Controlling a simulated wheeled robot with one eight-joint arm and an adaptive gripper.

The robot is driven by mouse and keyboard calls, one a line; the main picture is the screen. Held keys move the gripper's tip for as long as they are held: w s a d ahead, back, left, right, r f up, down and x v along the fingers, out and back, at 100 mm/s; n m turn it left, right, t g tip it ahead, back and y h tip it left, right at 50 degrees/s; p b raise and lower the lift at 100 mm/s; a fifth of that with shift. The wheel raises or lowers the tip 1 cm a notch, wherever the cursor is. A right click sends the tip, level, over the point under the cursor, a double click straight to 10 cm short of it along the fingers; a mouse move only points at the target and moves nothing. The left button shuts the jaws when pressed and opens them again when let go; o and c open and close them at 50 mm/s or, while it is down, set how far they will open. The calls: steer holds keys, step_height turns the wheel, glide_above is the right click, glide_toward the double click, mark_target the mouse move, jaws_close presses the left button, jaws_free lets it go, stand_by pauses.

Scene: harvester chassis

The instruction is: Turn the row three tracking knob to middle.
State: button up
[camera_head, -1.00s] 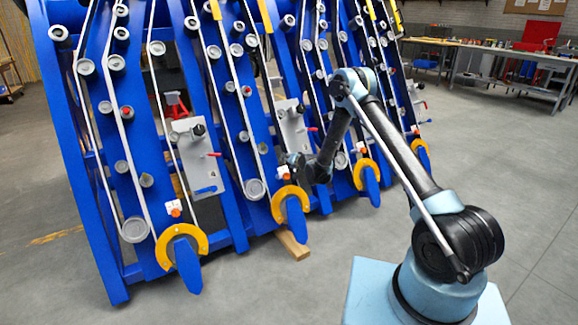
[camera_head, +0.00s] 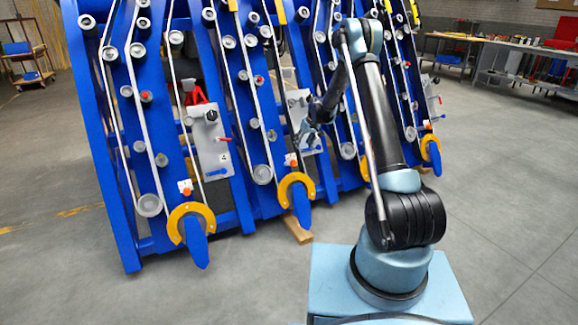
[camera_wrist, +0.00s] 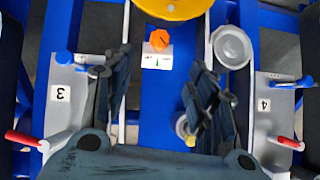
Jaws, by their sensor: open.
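An orange knob (camera_wrist: 158,40) sits on a small white label plate (camera_wrist: 157,60) on a blue upright, near the top of the wrist view. It lies between the panel marked 3 (camera_wrist: 66,95) and the panel marked 4 (camera_wrist: 270,105). It shows small in the head view (camera_head: 291,160). I cannot read the label's marks. My gripper (camera_wrist: 160,66) is open and empty. Its fingers stand left and right of the knob's line, with the knob ahead of them and apart from them. In the head view my gripper (camera_head: 303,140) is near the middle of the frame.
A yellow guard (camera_wrist: 172,8) and a grey roller (camera_wrist: 232,46) are close to the knob. Red handles (camera_wrist: 22,138) and blue levers (camera_wrist: 300,82) stick out from the panels. Open floor lies before the machine. A workbench (camera_head: 515,70) stands far right.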

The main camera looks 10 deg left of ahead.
mark_target(295, 163)
steer(key=x, duration=1.7)
steer(key=shift+w, duration=0.15)
steer(key=c, duration=1)
steer(key=shift+d, duration=0.2)
steer(key=shift+c, duration=0.2)
